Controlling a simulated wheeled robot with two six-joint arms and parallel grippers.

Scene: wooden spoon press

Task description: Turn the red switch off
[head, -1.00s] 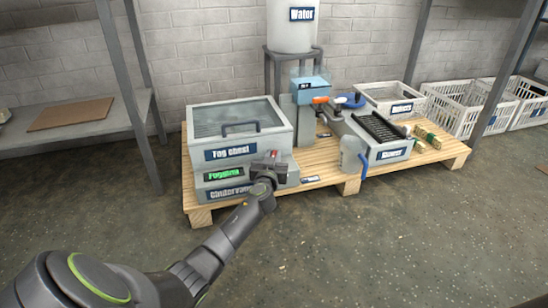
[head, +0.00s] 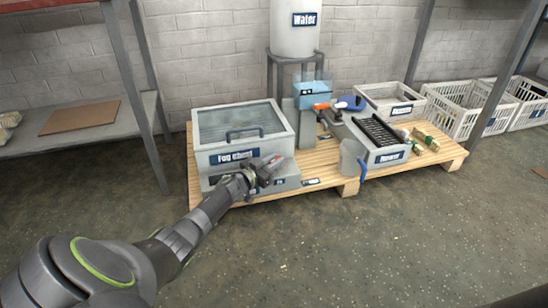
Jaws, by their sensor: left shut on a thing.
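The red switch (head: 274,159) is at the front right of the grey base under the fog chest (head: 282,145). Only a small bit of its red shows, because my left gripper (head: 270,168) covers most of it. My left gripper reaches in from the lower left and is shut on the red switch. My right gripper is out of view.
The fog chest, a water tank (head: 293,28) on a stand, a blue-handled valve (head: 352,102) and a roller unit (head: 390,158) share a wooden pallet (head: 325,170). White crates (head: 452,108) stand at right. The floor in front is clear.

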